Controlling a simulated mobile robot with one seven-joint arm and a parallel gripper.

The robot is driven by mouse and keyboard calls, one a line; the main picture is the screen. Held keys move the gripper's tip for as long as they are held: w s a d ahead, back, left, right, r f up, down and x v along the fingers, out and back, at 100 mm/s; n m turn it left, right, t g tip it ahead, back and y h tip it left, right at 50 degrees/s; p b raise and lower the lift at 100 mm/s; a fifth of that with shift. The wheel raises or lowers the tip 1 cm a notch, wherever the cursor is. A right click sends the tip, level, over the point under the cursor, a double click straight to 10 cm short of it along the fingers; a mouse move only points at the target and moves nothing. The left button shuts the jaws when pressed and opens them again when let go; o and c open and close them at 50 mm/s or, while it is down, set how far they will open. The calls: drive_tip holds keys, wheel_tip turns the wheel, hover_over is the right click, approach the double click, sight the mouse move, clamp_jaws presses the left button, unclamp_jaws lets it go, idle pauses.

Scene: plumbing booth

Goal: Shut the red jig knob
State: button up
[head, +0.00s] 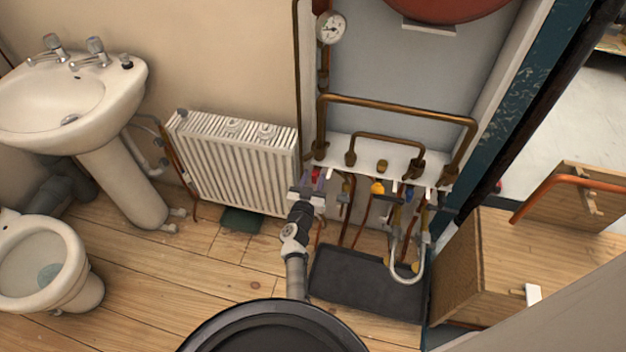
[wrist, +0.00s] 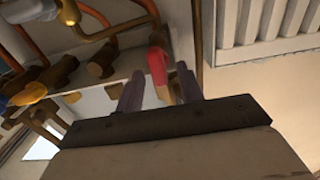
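The red jig knob (wrist: 157,65) shows in the wrist view between my two fingertips, closer to the right finger. A clear gap shows between the knob and the left finger; whether the right finger touches it I cannot tell. My gripper (wrist: 160,84) is open, with its fingers apart on either side of the knob. In the head view my gripper (head: 313,184) is at the left end of the white pipe shelf. There only a small bit of the red knob (head: 316,174) shows; my gripper hides the rest.
A yellow knob (head: 377,188) and a blue knob (head: 408,194) sit to the right, among copper pipes below the shelf (head: 335,144). A white radiator (head: 235,160) stands close on the left. A dark tray (head: 365,285) lies on the floor below.

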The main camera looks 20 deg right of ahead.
drive_tip(key=c, duration=0.8)
drive_tip(key=m, duration=0.4)
drive_tip(key=shift+s+d+f+m, duration=0.1)
drive_tip(key=shift+s+d+m, duration=0.1)
drive_tip(key=shift+m, duration=0.1)
drive_tip(key=m, duration=0.4)
drive_tip(key=shift+s+d+f+m+b, duration=0.1)
drive_tip(key=shift+f+m+b, duration=0.05)
drive_tip(key=shift+m+b, duration=0.2)
drive_tip(key=m, duration=0.1)
drive_tip(key=m+b, duration=0.1)
drive_tip(key=m, duration=0.2)
drive_tip(key=shift+d+f+m, duration=0.1)
drive_tip(key=shift+f+m, duration=0.15)
drive_tip(key=shift+s+f+m+b, duration=0.1)
drive_tip(key=shift+m+b, duration=0.7)
drive_tip(key=shift+m, duration=1.3)
